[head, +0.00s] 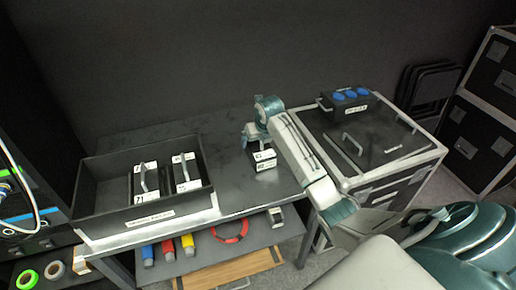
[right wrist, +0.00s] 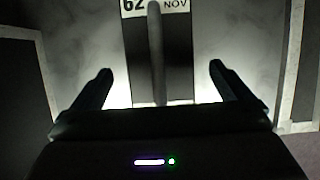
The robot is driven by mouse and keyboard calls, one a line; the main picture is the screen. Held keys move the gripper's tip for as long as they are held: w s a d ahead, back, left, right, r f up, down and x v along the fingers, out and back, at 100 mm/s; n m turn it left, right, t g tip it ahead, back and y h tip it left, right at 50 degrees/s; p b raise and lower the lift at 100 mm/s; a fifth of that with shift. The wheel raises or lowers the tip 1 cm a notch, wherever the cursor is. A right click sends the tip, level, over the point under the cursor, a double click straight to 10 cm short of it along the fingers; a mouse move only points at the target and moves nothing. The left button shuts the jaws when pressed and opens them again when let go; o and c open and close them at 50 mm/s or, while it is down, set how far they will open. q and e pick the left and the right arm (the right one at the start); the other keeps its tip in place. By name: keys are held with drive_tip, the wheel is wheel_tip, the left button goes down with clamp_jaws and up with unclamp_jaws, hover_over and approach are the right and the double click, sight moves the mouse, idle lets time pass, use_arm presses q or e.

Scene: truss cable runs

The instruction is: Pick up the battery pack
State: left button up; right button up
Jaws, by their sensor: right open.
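A black battery pack with white labels (head: 264,162) stands on the grey table under my right gripper (head: 257,141). In the right wrist view, the pack (right wrist: 178,55) shows a white label reading "62" and "NOV", with a grey bar handle (right wrist: 155,50) running along it. My right gripper (right wrist: 160,72) is open, its two fingers to either side of the pack and handle, apart from them in the picture. It holds nothing. In the head view my gripper hides the pack's top. My left gripper is not in view.
A black tray (head: 150,221) on the table's left holds two similar packs with handles (head: 143,181). A flight case (head: 385,150) at right carries a black box with blue sockets (head: 349,98). Coloured rolls and a red cable (head: 231,237) lie on the lower shelf.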

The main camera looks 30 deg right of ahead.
sight(258, 143)
drive_tip(key=shift+p+x, duration=0.4)
drive_tip(key=shift+x, duration=1.5)
drive_tip(key=shift+w+r, duration=0.1)
drive_tip(key=c, duration=1.9)
drive_tip(key=shift+w+r, duration=0.1)
